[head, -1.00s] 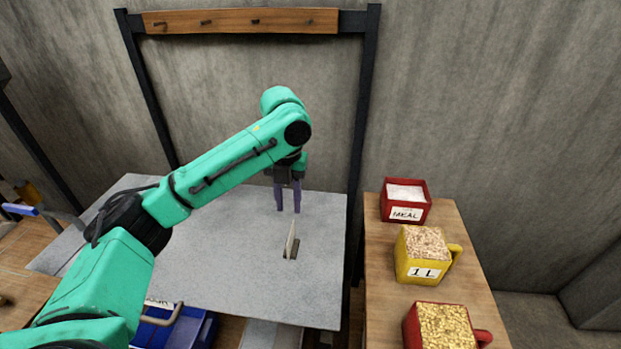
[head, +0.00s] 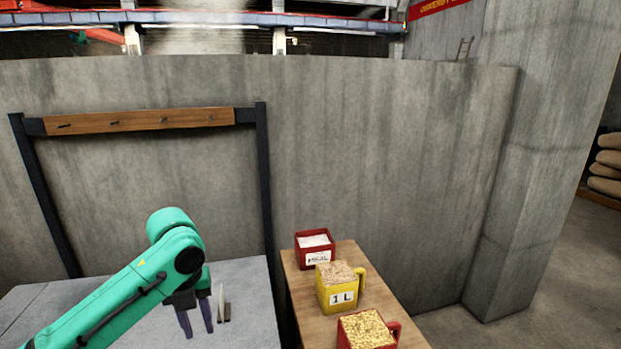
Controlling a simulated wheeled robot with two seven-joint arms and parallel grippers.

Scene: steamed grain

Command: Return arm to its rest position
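My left arm comes in from the lower left in the head view. Its gripper (head: 196,320) points down over the grey table (head: 250,300). The two purple fingers are apart with nothing between them, so it is open and empty. Just right of the fingers, a thin pale upright piece (head: 221,303) stands in a small dark holder on the table. Whether the fingers clear it in depth is hard to tell. My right gripper is not in view.
Right of the grey table, a wooden bench (head: 295,285) holds a red box of white meal (head: 315,250), a yellow 1 L measure of grain (head: 338,290) and a red measure of golden grain (head: 367,330). A dark frame with a wooden peg rail (head: 140,119) stands behind. Concrete floor (head: 560,270) is clear at right.

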